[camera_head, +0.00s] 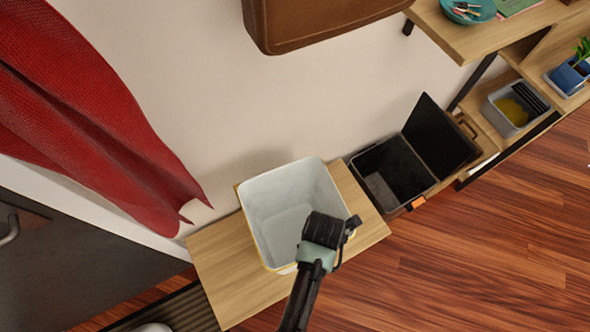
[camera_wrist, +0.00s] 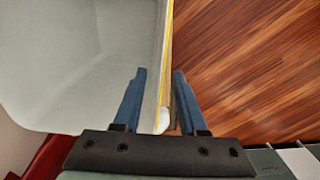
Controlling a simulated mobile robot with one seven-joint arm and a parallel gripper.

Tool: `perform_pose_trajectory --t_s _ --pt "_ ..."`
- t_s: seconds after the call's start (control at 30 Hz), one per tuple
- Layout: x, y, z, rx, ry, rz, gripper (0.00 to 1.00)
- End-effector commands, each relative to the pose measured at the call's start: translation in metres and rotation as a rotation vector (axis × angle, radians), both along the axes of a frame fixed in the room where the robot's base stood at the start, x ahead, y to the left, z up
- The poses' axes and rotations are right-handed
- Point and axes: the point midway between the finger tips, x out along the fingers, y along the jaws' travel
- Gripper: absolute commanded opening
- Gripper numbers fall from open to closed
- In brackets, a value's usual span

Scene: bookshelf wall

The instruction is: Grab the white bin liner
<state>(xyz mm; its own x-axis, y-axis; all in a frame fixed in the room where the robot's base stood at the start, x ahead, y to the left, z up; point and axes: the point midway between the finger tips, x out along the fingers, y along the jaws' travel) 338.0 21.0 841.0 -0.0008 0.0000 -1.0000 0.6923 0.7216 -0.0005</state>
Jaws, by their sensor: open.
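The white bin liner (camera_head: 285,200) looks like an open, square, white-walled bin with a thin yellow edge, standing on a light wooden bench (camera_head: 228,265). Its pale inner walls and floor fill the left of the wrist view (camera_wrist: 60,60). My gripper (camera_head: 345,226) is over the bin's right front rim in the head view. In the wrist view my open gripper (camera_wrist: 160,72) straddles the rim, with the left finger inside the wall and the right finger outside. The right finger is close to the yellow edge; I cannot tell whether it touches. Part of the front rim is hidden behind my arm.
A red cloth (camera_head: 90,110) hangs at the left and a brown case (camera_head: 320,22) is above. An open black box (camera_head: 395,170) stands right of the bench, beside wooden shelves (camera_head: 480,38). The wooden floor (camera_head: 470,250) is clear at the lower right.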

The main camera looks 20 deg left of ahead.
Motion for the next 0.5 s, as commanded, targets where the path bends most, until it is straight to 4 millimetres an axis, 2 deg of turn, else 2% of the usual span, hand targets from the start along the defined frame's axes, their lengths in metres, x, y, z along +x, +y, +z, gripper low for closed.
perform_pose_trajectory --t_s 0.1,0.2,0.43,0.5 --pt "0.0 0.0 -0.014 0.0 0.001 -0.002 0.41" --pt "0.0 0.0 -0.02 0.0 0.0 -0.002 0.41" --pt "0.0 0.0 -0.021 0.0 -0.001 -0.002 0.41" --pt "0.0 0.0 -0.021 0.0 -0.001 -0.002 0.3"
